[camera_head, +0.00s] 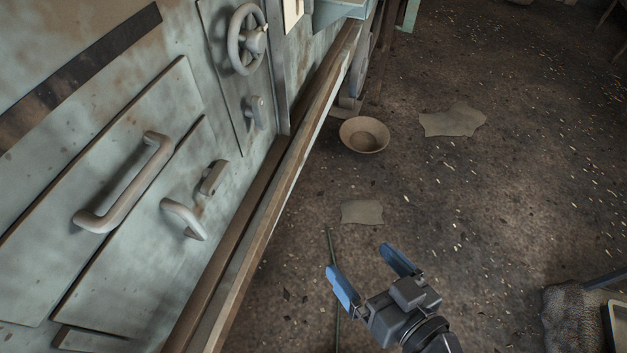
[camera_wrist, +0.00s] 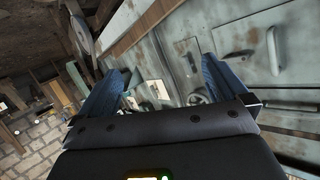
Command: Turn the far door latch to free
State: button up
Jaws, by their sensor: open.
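In the head view, a small latch-like lever (camera_head: 255,112) sits on a narrow panel below a handwheel. A second latch-like piece (camera_head: 213,178) sits on a nearer door, just above a curved handle (camera_head: 183,218). I cannot tell for sure which is the far door latch or how either is turned. My gripper (camera_head: 360,258) is open and empty, with blue fingers, over the floor to the right of the machine and apart from both pieces. In the wrist view, my gripper's fingers (camera_wrist: 165,88) stand wide apart with the green machine side beyond; no latch is clear there.
A long bar handle (camera_head: 120,185) and a grey handwheel (camera_head: 246,40) stick out from the machine. A ledge (camera_head: 270,205) runs along its foot. A bowl (camera_head: 364,135), a thin green rod (camera_head: 333,260) and a dark sack (camera_head: 575,315) are on the floor.

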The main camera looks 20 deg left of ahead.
jog(key=w+a+r+n+g+y+b, duration=0.2)
jog(key=w+a+n+g+y+b, duration=0.3)
jog(key=a, duration=0.6)
jog(key=n+g+y+b, duration=0.2)
jog(key=n+g+y, duration=0.15)
jog(key=n, duration=0.25)
send_near(222, 179)
jog(key=a, duration=0.1)
jog(key=shift+g, duration=0.25)
jog(key=a, duration=0.7)
jog(key=shift+w+a+r, duration=0.2)
jog(key=shift+w+a, duration=0.15)
jog(key=shift+a, duration=0.05)
jog(key=c, duration=1.1)
